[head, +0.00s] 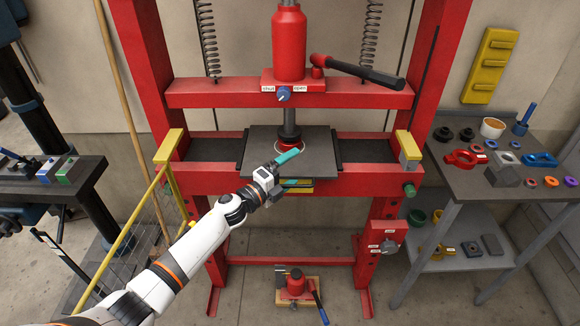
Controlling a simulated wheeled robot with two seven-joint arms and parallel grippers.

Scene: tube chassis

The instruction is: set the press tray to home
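The press tray (262,141) is a dark grey plate lying on the red press bed, under the ram. A pale ring mark shows on it below the ram's red foot (289,142). A yellow strip (299,187) shows at its front edge, partly hidden. My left gripper (292,169) is at the tray's front edge, with one teal finger above the plate and teal also showing lower, by the yellow strip. The fingers look spread apart; I cannot tell whether they touch the tray. My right gripper is out of view.
The red press frame (150,70) stands around the tray, with yellow-topped blocks (169,146) at both sides. A grey bench (480,185) with loose parts is at right. A dark bench (50,190) is at left. A red jack (296,282) sits on the floor.

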